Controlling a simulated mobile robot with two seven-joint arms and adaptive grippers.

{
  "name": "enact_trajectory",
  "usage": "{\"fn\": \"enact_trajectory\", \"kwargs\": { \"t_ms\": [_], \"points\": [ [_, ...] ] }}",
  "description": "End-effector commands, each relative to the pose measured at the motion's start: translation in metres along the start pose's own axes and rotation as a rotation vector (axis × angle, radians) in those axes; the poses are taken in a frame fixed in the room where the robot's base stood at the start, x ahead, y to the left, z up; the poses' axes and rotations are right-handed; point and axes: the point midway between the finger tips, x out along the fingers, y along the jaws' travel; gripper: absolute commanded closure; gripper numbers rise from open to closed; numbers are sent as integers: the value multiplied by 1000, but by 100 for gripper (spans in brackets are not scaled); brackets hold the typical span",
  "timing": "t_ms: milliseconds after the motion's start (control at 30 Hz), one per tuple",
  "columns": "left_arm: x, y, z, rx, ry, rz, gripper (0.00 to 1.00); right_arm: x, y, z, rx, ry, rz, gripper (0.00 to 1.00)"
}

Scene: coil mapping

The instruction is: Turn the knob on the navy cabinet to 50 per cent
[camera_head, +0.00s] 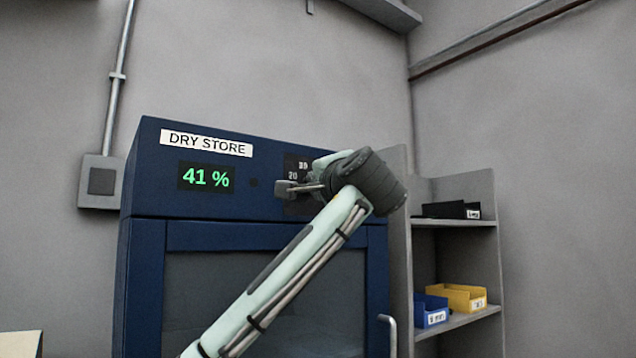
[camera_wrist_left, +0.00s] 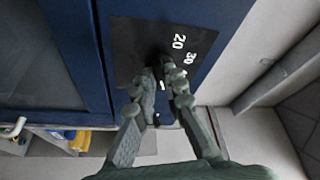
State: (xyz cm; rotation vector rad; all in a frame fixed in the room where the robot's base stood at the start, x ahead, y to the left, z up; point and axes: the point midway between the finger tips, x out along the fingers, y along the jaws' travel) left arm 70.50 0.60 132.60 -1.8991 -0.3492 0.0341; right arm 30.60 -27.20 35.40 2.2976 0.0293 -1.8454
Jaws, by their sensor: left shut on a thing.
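The navy cabinet (camera_head: 140,190) stands in the middle of the head view, with a "DRY STORE" label. Its green display (camera_head: 206,178) reads 41 %. A black dial panel (camera_head: 292,163) sits right of the display; the numbers 20 and 30 show on it in the left wrist view (camera_wrist_left: 133,45). My left gripper (camera_head: 296,188) is at this panel, fingers pointing at its face. In the left wrist view, its fingers (camera_wrist_left: 164,76) are shut on the dark knob (camera_wrist_left: 160,60), which is mostly hidden between them. My right gripper is out of view.
A cabinet door with a dark window (camera_head: 210,290) and a pale handle (camera_head: 390,335) is below the panel. A grey shelf (camera_head: 455,222) at right holds blue (camera_head: 430,308) and yellow (camera_head: 465,297) bins. A grey wall box (camera_head: 100,182) is at left.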

Motion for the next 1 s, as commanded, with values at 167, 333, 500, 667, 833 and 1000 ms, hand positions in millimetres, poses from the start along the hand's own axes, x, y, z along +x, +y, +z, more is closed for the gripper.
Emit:
{"fn": "enact_trajectory", "kwargs": {
  "t_ms": [167, 333, 500, 667, 833, 1000],
  "points": [
    [0, 1, 0, 14, 0, 7, 100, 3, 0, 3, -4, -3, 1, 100],
    [0, 1, 0, 16, 1, 7, 100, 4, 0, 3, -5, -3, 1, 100],
    [0, 1, 0, 15, 1, 7, 85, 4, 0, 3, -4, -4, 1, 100],
    [0, 0, 0, 14, 1, 6, 68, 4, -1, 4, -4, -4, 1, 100],
    [0, 0, 0, 13, 0, 6, 68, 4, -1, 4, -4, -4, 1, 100],
    [-4, 0, -1, 13, 2, 5, 68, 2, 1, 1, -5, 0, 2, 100]
  ]
}}
